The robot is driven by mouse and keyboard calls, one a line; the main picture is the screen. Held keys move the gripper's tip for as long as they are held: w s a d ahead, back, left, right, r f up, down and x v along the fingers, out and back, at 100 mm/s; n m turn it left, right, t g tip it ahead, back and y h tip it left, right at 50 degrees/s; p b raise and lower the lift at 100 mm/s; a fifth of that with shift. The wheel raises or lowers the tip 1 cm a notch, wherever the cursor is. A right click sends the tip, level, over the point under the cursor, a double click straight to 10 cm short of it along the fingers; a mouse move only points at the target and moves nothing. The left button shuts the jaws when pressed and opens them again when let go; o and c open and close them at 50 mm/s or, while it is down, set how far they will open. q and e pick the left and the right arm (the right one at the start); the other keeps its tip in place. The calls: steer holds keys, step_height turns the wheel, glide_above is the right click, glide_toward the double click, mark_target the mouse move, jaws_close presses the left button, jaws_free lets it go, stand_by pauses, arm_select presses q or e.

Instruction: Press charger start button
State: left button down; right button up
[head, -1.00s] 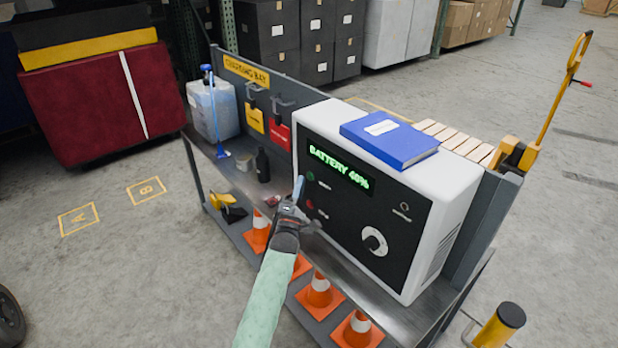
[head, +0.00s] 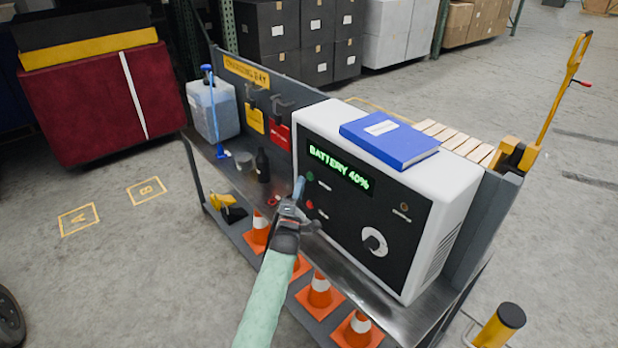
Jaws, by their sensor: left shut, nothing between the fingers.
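The charger (head: 455,215) is a white box with a black front panel, standing on the metal bench. Its display (head: 339,168) reads "BATTERY 40%" in green. A green button (head: 310,176) sits below the display's left end, with a red button (head: 309,204) under it; their small labels are too blurred to read. A round white knob (head: 374,241) is lower right. My left gripper (head: 299,188) is shut and empty, its tip pointing up just left of the green button in the picture. I cannot tell whether it touches the panel. My right gripper is not in view.
A blue binder (head: 389,139) lies on the charger. A dark bottle (head: 262,165), a can (head: 244,161) and a jug (head: 212,110) stand on the bench's left part. Orange cones (head: 319,291) stand on the lower shelf. A yellow-black post (head: 499,327) is at front right.

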arm_select(q)
steer(key=shift+w+d, duration=0.25)
steer(key=shift+d, duration=0.1)
stand_by(0.7)
steer(key=shift+w+d, duration=0.1)
steer(key=shift+d, duration=0.05)
stand_by(0.6)
steer(key=shift+w+d+b, duration=0.1)
steer(key=shift+d+b, duration=0.05)
steer(key=shift+b, duration=0.15)
stand_by(0.3)
steer(key=shift+s+a, duration=0.5)
steer(key=shift+a, duration=0.1)
